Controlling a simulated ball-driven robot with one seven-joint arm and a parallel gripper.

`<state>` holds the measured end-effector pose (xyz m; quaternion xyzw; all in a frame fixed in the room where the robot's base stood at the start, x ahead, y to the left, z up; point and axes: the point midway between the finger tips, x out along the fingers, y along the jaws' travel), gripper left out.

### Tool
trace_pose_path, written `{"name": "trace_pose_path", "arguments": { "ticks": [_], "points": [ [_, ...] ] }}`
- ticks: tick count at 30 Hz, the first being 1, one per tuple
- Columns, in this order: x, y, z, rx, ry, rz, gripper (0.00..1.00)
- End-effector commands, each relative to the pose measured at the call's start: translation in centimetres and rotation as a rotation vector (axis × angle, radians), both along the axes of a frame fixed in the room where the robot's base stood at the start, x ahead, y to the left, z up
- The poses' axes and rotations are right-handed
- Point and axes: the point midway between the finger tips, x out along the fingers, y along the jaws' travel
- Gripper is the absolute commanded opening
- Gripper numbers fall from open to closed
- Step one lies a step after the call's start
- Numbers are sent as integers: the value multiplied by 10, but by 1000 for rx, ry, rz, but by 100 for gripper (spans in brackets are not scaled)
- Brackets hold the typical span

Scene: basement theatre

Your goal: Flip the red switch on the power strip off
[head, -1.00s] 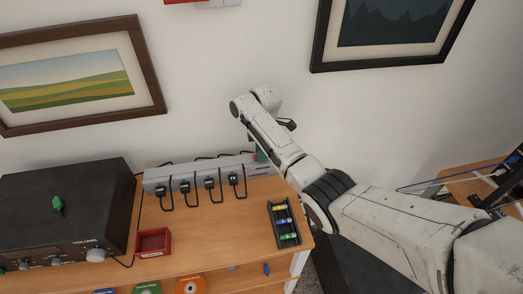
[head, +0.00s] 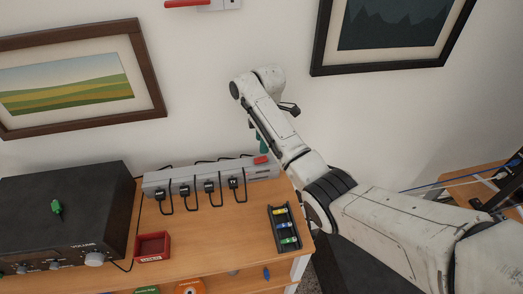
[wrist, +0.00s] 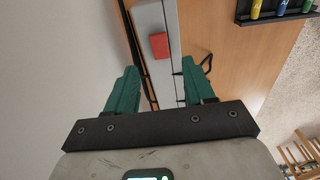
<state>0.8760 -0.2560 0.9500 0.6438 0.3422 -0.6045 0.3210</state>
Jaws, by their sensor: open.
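A grey power strip (head: 210,177) lies along the back of the wooden cabinet top against the wall, with several black plugs in it. Its red switch (head: 261,160) is near the strip's right end. The red switch also shows in the wrist view (wrist: 159,45), beyond the fingertips and roughly between them. My gripper (wrist: 157,76) has green fingers and is open and empty, above the strip and apart from the switch. In the head view the gripper (head: 263,141) is partly hidden behind my arm. I cannot tell which way the switch is tipped.
A black amplifier (head: 65,205) and a small red box (head: 153,246) are on the left. The wall is close behind the strip. Plug cables loop over its front.

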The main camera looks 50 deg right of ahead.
Motion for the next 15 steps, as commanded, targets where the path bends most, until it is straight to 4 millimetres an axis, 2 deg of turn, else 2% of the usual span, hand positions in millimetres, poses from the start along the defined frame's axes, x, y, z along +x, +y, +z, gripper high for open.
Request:
{"name": "trace_pose_path", "arguments": {
  "ticks": [3, 6, 15],
  "points": [
    [0, -1, 20, -1, -4, 1, 53],
    [0, -2, 32, -1, -2, 0, 53],
    [-1, -2, 42, 0, 0, 0, 53]
  ]
}}
